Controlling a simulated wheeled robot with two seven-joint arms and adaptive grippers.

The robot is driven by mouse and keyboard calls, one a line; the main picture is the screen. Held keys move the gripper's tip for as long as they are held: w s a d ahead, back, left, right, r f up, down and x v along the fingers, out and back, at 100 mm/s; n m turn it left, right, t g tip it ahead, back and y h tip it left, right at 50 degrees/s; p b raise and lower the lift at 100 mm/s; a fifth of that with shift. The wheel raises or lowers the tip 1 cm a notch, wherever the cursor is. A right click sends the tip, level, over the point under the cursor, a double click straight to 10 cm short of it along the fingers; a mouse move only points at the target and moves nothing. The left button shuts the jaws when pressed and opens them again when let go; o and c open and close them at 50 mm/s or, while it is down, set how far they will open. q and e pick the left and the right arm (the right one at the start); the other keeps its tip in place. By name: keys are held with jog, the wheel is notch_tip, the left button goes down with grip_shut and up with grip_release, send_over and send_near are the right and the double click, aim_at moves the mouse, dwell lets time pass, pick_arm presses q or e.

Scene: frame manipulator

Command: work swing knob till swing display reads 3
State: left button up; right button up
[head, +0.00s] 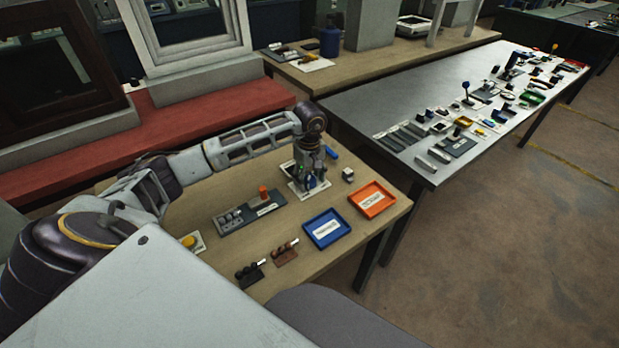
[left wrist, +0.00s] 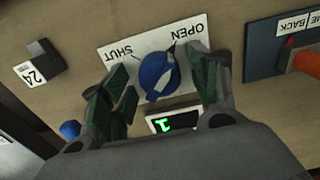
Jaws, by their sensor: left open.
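The blue swing knob (left wrist: 158,76) sits on a white plate (left wrist: 120,54) marked OPEN and SHUT, upside down in the left wrist view. Its pointed end faces up toward the OPEN side. A small display (left wrist: 174,120) with a green digit lies just below the knob in that view; the digit looks like a 1, partly cut by my gripper. My left gripper (left wrist: 160,82) is open, one finger on each side of the knob; contact is unclear. In the head view my left gripper (head: 310,178) hangs over the plate and mostly hides the knob. My right gripper is not in view.
On the wooden table are a blue tray (head: 326,229), an orange tray (head: 372,199), a grey board with an orange-red handle (head: 264,193) and a small block marked 24 (left wrist: 40,68). A white window frame (head: 197,48) stands behind on a red ledge (head: 200,119).

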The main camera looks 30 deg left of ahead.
pick_arm(q)
jog(key=c, duration=1)
